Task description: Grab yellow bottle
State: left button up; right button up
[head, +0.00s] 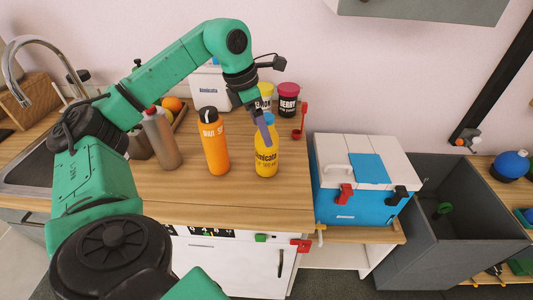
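The yellow bottle (266,161) stands upright on the wooden counter, near its right end, with dark lettering on its front. My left gripper (264,128) reaches down from above to the bottle's upper part. One purple-grey finger overlaps the bottle's neck in the picture. The other finger is not clear, so I cannot tell whether the gripper is shut on the bottle. The bottle's top is partly hidden by the gripper. My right gripper is not in view.
An orange bottle with a black cap (214,147) and a grey-brown bottle (161,141) stand left of the yellow one. A dark berry jar (288,100) and a red item (301,120) are behind it. A blue-white cooler (360,178) stands right of the wooden counter (225,202).

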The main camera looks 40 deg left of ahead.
pick_arm(q)
jog(key=x, duration=0.3)
jog(key=p+x, duration=0.1)
jog(key=x, duration=0.2)
jog(key=shift+w+a+r, duration=0.1)
jog(key=shift+w+a, duration=0.05)
jog(key=shift+w, duration=0.1)
grip_shut()
jog(key=shift+r, duration=0.2)
